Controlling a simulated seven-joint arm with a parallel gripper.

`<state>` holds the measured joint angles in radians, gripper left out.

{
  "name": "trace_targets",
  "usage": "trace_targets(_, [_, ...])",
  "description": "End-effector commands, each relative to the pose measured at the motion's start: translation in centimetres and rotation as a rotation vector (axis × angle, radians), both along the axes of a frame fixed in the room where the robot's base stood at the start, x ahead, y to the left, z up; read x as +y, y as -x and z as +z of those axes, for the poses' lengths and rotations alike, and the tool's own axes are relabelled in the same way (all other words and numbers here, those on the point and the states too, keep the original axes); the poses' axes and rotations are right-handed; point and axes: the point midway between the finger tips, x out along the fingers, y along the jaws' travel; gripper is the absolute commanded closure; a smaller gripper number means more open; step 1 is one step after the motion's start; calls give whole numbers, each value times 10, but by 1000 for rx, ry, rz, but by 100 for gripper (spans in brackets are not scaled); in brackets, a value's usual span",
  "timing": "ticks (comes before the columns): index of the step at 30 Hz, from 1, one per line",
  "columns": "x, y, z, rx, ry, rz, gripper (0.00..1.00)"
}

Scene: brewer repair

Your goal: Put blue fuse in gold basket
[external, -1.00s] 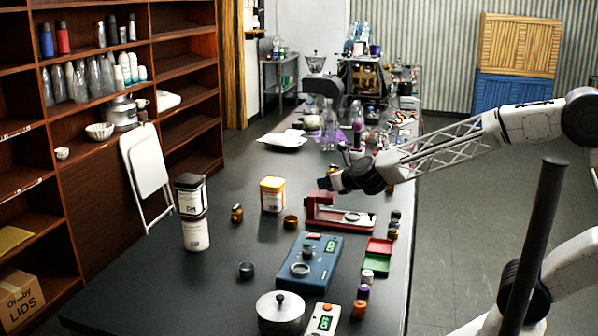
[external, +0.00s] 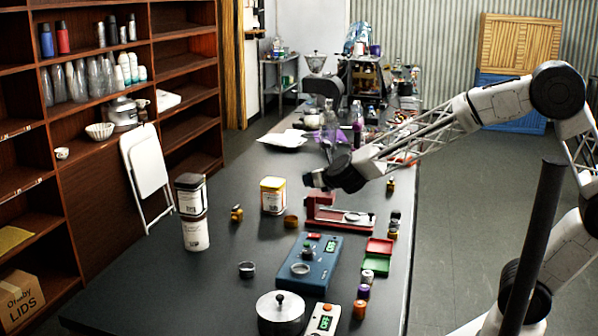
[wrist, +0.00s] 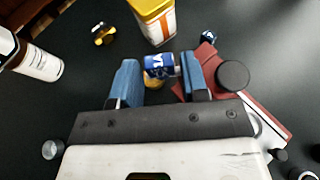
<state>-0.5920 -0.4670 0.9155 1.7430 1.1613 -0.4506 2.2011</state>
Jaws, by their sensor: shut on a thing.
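My gripper (external: 314,181) is above the table beside the red stand, and its pale blue fingers (wrist: 159,70) are shut on the blue fuse (wrist: 159,64), a small blue cylinder with a silver end. The fuse lies sideways between the fingertips in the wrist view and cannot be made out clearly in the external view. The gold basket (external: 291,221) is a small round cup on the table, below and left of my gripper. In the wrist view the gold basket (wrist: 153,83) is partly hidden behind the fuse. The fuse appears above it, apart from the table.
The red stand (external: 323,215) is close right of the basket. A yellow-and-white tin (external: 272,196) stands behind it. A brass device (external: 237,213) and stacked white canisters (external: 194,232) are left. The blue console (external: 318,270) and a silver basket (external: 246,269) are nearer the front.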

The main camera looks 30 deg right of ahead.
Motion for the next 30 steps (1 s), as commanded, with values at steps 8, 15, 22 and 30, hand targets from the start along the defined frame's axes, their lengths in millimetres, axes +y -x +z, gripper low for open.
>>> trace_targets(8, [15, -14, 1, 2, 1, -44, 81])
trace_targets(15, [30, -27, 3, 1, 0, -89, 81])
trace_targets(22, [43, -37, 5, 1, 0, -121, 81])
trace_targets(30, [52, -44, 6, 1, -1, -146, 81])
